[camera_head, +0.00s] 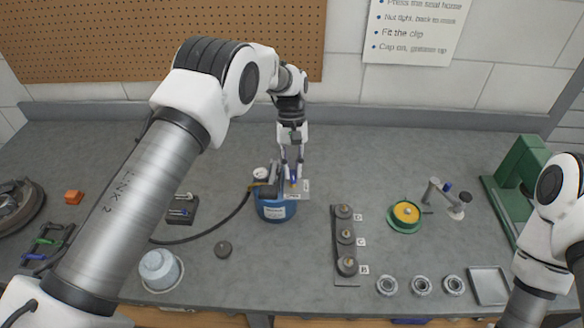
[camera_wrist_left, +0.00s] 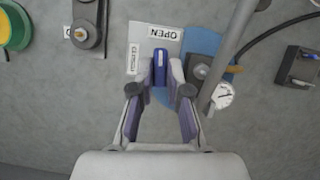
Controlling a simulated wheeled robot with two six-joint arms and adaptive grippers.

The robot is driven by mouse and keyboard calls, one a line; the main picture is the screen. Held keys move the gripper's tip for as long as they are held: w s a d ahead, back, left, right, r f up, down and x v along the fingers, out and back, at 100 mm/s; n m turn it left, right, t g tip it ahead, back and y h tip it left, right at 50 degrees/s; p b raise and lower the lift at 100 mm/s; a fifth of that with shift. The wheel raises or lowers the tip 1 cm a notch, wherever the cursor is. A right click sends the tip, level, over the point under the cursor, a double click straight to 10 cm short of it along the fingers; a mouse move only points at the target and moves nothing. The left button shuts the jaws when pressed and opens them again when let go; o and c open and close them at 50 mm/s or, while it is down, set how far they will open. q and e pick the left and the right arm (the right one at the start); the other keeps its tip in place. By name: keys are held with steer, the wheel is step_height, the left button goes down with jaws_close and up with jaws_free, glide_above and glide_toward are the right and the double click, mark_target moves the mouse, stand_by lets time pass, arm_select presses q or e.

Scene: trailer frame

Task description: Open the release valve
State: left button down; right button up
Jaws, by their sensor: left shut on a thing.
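The release valve's blue handle (camera_wrist_left: 160,66) sits between my left gripper's fingertips (camera_wrist_left: 160,78) in the left wrist view. The gripper is shut on it. White plates marked OPEN (camera_wrist_left: 158,33) and CLOSED (camera_wrist_left: 133,58) lie beside the handle. Its end points toward the OPEN plate; its pivot is hidden. In the head view my left gripper (camera_head: 291,172) reaches down over the blue tank (camera_head: 275,211) that carries the valve. A round white gauge (camera_wrist_left: 222,95) is beside the valve. My right arm shows at the right edge; its gripper is out of frame.
A black hose (camera_head: 215,229) runs left from the tank. Further right are a green dish (camera_head: 405,225), several metal rings and a grey tray (camera_head: 489,286). A pegboard wall stands behind.

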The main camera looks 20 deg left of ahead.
arm_select(q)
steer(key=shift+s+f+m, duration=0.1)
steer(key=shift+f+m, duration=0.05)
steer(key=shift+m, duration=0.45)
steer(key=c, duration=1.1)
jaws_free()
steer(key=shift+c, duration=0.2)
steer(key=v, duration=1.2)
steer(key=shift+w+d, duration=0.2)
steer(key=shift+w, duration=0.1)
